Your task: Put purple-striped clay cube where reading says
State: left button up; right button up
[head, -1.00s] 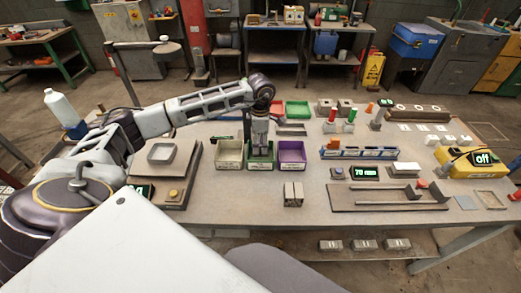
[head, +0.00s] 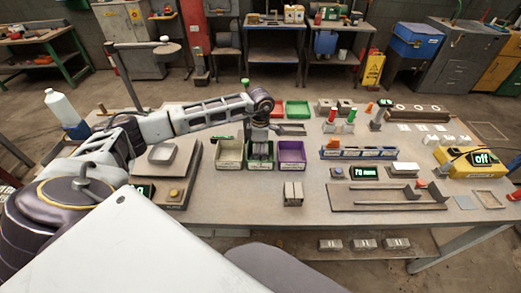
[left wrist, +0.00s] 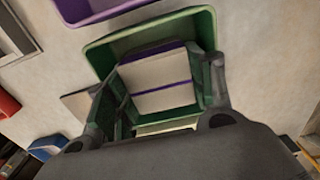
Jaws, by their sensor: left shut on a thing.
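The purple-striped clay cube (left wrist: 158,72) is pale with thin purple stripes. It sits between the fingers of my left gripper (left wrist: 160,95), which is shut on it. In the head view, my left gripper (head: 261,150) points down into the green bin (head: 261,166), between a cream bin and a purple bin. The green bin (left wrist: 110,45) surrounds the cube in the left wrist view. I cannot tell whether the cube touches the bin floor. A small display (head: 365,172) shows green digits, apparently 70 with a unit. My right gripper is not in view.
The cream bin (head: 229,166) and purple bin (head: 292,164) flank the green one closely. A grey block (head: 293,193) stands in front. A scale-like plate (head: 162,155) is at left, a yellow box (head: 470,167) reading "off" at right.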

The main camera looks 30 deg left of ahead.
pick_arm(q)
jog(key=shift+f, duration=0.1)
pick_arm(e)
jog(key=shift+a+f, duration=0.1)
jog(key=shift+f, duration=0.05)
pick_arm(q)
jog(key=o, duration=0.9)
jog(key=shift+o, duration=0.2)
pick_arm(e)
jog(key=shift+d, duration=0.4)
pick_arm(q)
jog(key=shift+r, duration=0.7)
notch_tip(320, 180, up, 9)
jog(key=shift+r+b, duration=0.1)
jog(key=shift+b, duration=0.6)
jog(key=shift+r, duration=0.9)
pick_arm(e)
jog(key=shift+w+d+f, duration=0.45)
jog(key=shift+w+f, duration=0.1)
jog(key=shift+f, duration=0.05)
